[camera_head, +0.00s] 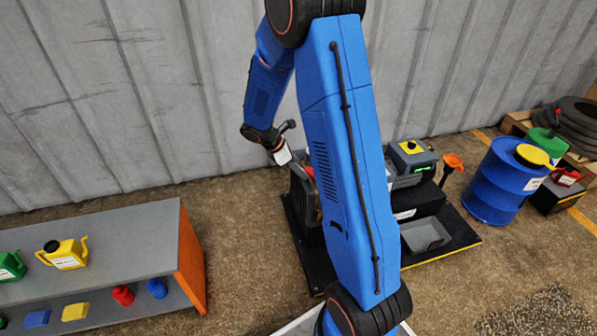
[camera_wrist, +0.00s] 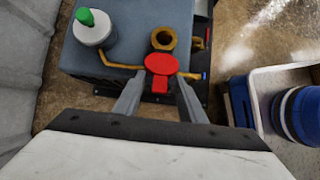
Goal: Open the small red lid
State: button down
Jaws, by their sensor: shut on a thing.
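The small red lid (camera_wrist: 161,64) shows in the wrist view as a flat red disc with a short tab toward me. It sits beside a brass ring-shaped opening (camera_wrist: 163,39), whose dark centre is uncovered. My gripper (camera_wrist: 160,82) has its two grey fingers on either side of the lid's tab and is shut on it. In the head view my gripper (camera_head: 290,158) is beside the dark machine, and a sliver of red shows next to my arm. My arm hides most of that spot.
A grey block (camera_wrist: 125,45) carries a white cylinder with a green top (camera_wrist: 88,25) and brass pipes. A blue drum (camera_head: 497,185) stands right in the head view. A grey shelf (camera_head: 120,240) with cans stands left. A corrugated wall (camera_head: 110,90) is behind.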

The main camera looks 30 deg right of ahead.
jog(key=shift+d+r, duration=0.2)
jog(key=shift+r, duration=0.1)
jog(key=c, duration=1.1)
grip_release()
jog(key=v, duration=1.7)
jog(key=shift+r, duration=0.2)
